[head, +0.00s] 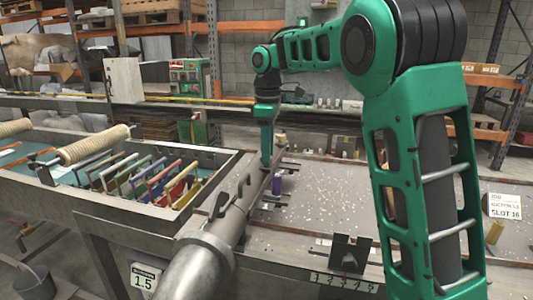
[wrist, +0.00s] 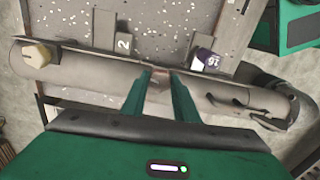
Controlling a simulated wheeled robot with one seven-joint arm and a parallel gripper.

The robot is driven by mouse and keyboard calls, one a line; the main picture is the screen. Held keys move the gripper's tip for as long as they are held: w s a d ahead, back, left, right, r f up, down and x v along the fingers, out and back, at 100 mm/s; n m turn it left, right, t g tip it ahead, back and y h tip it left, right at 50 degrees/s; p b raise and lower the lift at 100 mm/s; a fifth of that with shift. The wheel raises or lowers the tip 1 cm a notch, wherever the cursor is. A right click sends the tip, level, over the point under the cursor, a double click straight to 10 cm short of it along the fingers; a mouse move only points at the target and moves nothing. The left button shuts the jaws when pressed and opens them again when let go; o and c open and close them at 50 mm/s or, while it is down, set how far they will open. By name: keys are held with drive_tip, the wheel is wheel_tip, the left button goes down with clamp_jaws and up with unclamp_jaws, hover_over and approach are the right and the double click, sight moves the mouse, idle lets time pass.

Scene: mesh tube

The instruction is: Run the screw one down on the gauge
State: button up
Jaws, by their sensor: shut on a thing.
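My gripper (head: 267,163) points down at the far part of a long grey metal tube (head: 228,222). In the wrist view, my gripper's fingers (wrist: 160,82) are closed over the same tube (wrist: 90,82), on a small brown piece (wrist: 160,75) at its middle. The fingers hide much of this piece, and I cannot tell whether it is the screw. A tan knob (wrist: 38,55) sits at the tube's left end. No gauge reading is legible.
A dark bracket (head: 349,254) stands on the speckled bench (head: 330,200). A "SLOT 16" card (head: 504,206) is at the right. The bench's middle is mostly clear.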

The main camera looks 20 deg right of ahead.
drive_tip(key=shift+w+r, duration=0.1)
drive_tip(key=shift+w, duration=0.05)
drive_tip(key=o, duration=1.1)
drive_tip(key=shift+c, duration=0.2)
wheel_tip(320, 180, up, 10)
drive_tip(key=shift+r, duration=0.25)
